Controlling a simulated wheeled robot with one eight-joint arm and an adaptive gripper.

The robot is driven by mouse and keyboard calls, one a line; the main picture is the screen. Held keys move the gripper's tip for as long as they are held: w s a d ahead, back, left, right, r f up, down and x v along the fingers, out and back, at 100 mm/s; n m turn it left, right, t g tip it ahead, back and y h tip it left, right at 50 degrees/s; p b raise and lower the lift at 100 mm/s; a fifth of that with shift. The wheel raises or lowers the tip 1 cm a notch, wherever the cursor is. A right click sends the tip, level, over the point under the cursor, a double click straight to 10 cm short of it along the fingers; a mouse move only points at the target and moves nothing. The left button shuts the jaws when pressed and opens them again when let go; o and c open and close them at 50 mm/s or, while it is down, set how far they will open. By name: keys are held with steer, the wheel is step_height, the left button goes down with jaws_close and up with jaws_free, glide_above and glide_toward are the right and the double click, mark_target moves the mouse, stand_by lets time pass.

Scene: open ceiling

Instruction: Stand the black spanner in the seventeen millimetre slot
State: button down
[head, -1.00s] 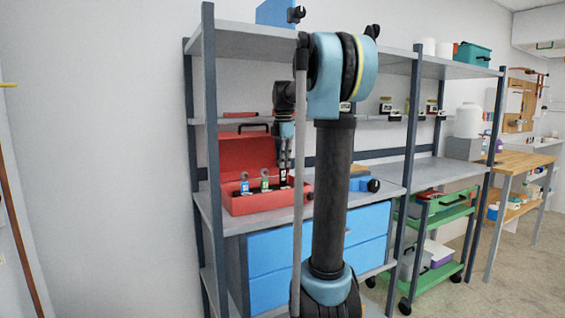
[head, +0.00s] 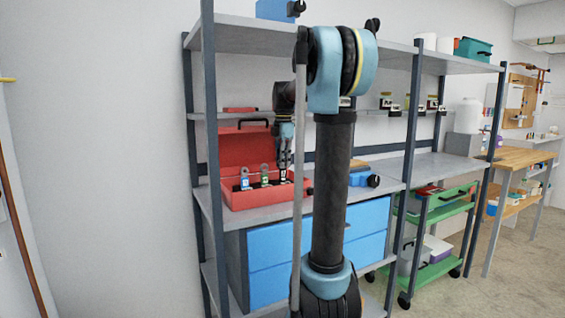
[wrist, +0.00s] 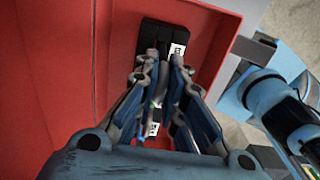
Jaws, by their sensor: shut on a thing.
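The red toolbox (head: 257,195) stands open on the shelf. A black slotted rack (wrist: 155,36) with white labels lies inside it, seen in the wrist view. In the head view, two standing spanners show to the left of my gripper, one with a blue label (head: 244,183) and one with a green label (head: 265,179). My gripper (head: 284,178) points down at the right part of the box, and in the wrist view its fingers (wrist: 163,62) are close together over the rack. It is shut on the black spanner, which is mostly hidden by the fingers; I cannot tell how deep it stands.
The toolbox's raised lid (head: 247,149) stands behind. A blue object (head: 360,179) lies on the shelf to the right. A shelf upright (head: 212,150) rises at the left front. Blue drawers (head: 270,257) are below, and a green trolley (head: 432,214) stands to the right.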

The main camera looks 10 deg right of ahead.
steer(key=shift+f, duration=0.65)
steer(key=c, duration=1.6)
jaws_free()
step_height(320, 180, up, 12)
steer(key=shift+f, duration=0.1)
steer(key=s+f+m+t, duration=0.2)
steer(key=s+f+m, duration=1.9)
steer(key=s+f, duration=1.3)
step_height(320, 180, down, 2)
steer(key=shift+s+f, duration=0.1)
steer(key=shift+s, duration=0.25)
